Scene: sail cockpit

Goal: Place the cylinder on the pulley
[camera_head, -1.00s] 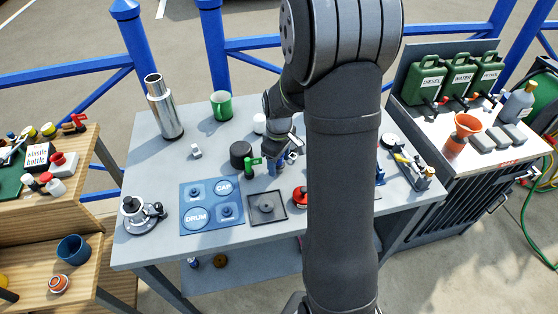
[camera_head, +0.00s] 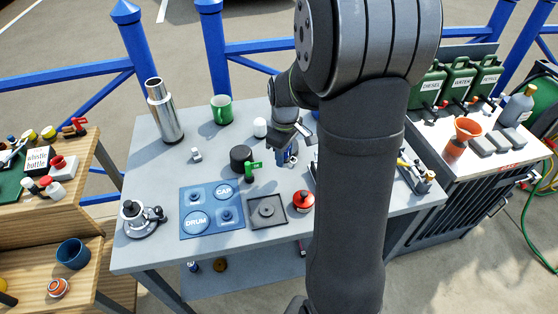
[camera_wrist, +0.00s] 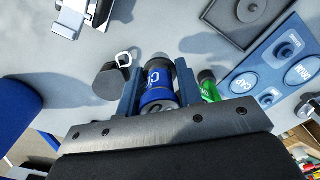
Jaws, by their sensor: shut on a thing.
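My gripper (camera_wrist: 158,88) is shut on a blue cylinder (camera_wrist: 158,78) with white lettering, held between the two fingers in the wrist view. In the head view my gripper (camera_head: 287,156) is over the middle of the grey table, and the cylinder is mostly hidden by it. In the wrist view a dark round piece (camera_wrist: 110,83) with a pale metal ring lies left of the gripper, apart from the cylinder. It may be the pulley, but I cannot tell for certain. My arm covers the table's right part in the head view.
A green piece (camera_head: 252,168) stands beside a black drum (camera_head: 241,154), left of my gripper. A blue mat marked CAP and DRUM (camera_head: 208,203), a black square tray (camera_head: 254,218) and a red round piece (camera_head: 304,199) lie nearer the front. A white cylinder (camera_head: 260,127) stands behind.

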